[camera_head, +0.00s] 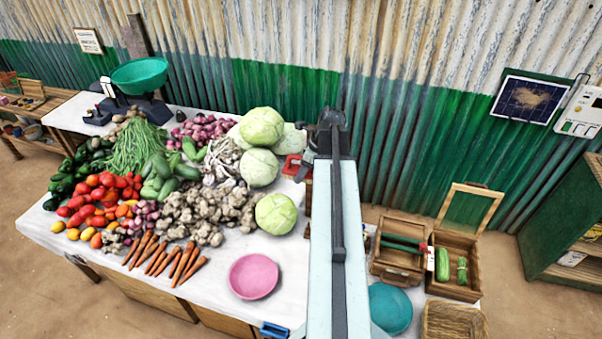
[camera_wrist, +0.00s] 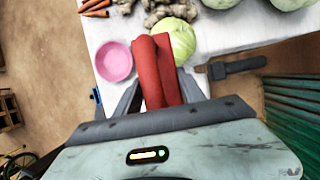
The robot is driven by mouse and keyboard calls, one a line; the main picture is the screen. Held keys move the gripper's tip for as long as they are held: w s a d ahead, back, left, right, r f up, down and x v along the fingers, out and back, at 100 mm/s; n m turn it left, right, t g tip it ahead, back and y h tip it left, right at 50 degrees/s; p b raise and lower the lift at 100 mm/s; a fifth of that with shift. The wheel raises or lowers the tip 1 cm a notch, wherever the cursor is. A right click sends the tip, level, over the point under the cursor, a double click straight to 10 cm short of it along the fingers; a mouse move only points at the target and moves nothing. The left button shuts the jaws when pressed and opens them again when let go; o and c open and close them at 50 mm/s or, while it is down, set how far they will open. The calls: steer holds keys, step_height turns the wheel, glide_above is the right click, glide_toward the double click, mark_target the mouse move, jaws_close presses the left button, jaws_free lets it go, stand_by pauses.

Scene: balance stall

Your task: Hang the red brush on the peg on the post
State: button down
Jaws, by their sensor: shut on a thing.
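The red brush (camera_wrist: 152,72) is held between the fingers of my gripper (camera_wrist: 160,88) in the wrist view. Two long red parts of it show, side by side, pointing up the picture. My gripper is shut on it, above the white table. In the head view my arm hides the gripper; a small red piece (camera_head: 293,164) shows just left of the arm, and I cannot tell if it is the brush. A dark bar with a wider block (camera_wrist: 235,67) lies right of the brush in the wrist view, apart from it; it may be the post, but I cannot make out a peg.
The white table (camera_head: 215,310) carries vegetables, cabbages (camera_head: 275,213) and a pink bowl (camera_head: 253,276). A green-bowled scale (camera_head: 139,76) stands at the back left. Wooden boxes (camera_head: 398,262) and a teal bowl (camera_head: 390,308) are right of my arm. A corrugated wall (camera_head: 420,120) closes the back.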

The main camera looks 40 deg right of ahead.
steer(key=shift+w+d+f, duration=0.1)
steer(key=shift+w+d, duration=0.1)
steer(key=shift+d, duration=0.25)
steer(key=shift+w+d, duration=0.2)
steer(key=shift+d, duration=0.25)
steer(key=w+d+b, duration=0.1)
steer(key=w+d, duration=0.1)
steer(key=d, duration=0.3)
steer(key=shift+w+d+f, duration=0.3)
steer(key=shift+w+d, duration=0.05)
steer(key=shift+d, duration=0.05)
steer(key=shift+d+b, duration=0.15)
steer(key=shift+b, duration=0.15)
